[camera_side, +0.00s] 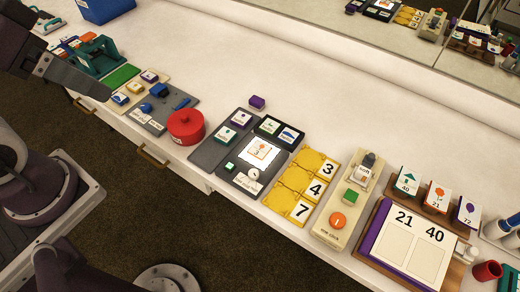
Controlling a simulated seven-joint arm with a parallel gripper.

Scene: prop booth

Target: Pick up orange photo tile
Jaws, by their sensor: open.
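My gripper (88,84) is at the upper left, over the left part of the table, well away from this tile. It is open, and I see nothing held in it. Its fingertips are not clearly shown.
A red lidded pot (186,126) stands left of the board. Yellow numbered trays (303,186) are to the right. The white table behind is clear.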

